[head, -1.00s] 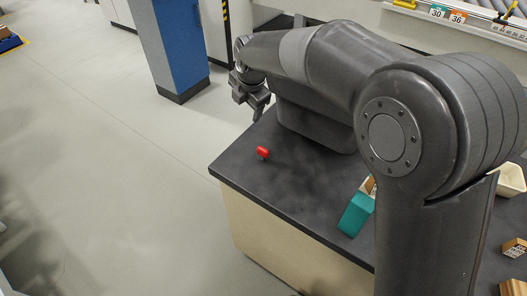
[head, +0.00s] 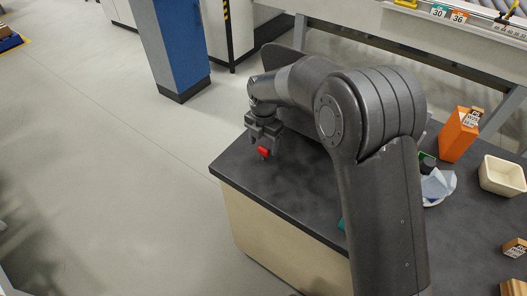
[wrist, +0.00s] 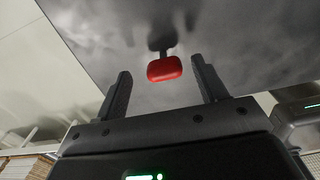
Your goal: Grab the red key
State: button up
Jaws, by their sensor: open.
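The red key (head: 263,151) is on the dark tabletop near its left corner. In the wrist view the red key (wrist: 165,69) shows its rounded red head, with a dark shank beyond it. My gripper (head: 262,143) is just above and behind the key in the head view. In the wrist view my gripper (wrist: 160,80) is open, with one finger on each side of the key's head. Gaps show between the head and both fingers, and I see no contact.
The dark tabletop (head: 290,210) is clear in front of the key. An orange box (head: 459,134), a cream bin (head: 503,175) and a crumpled pale blue thing (head: 437,186) stand to the right. A teal thing (head: 341,225) is mostly hidden behind my arm.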

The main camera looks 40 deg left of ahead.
aim_at(263, 148)
jog(key=f, duration=0.4)
jog(key=shift+s+d+f, duration=0.2)
jog(key=shift+s, duration=0.1)
jog(key=shift+c, duration=0.3)
jog(key=c, duration=1)
jog(key=shift+r, duration=0.1)
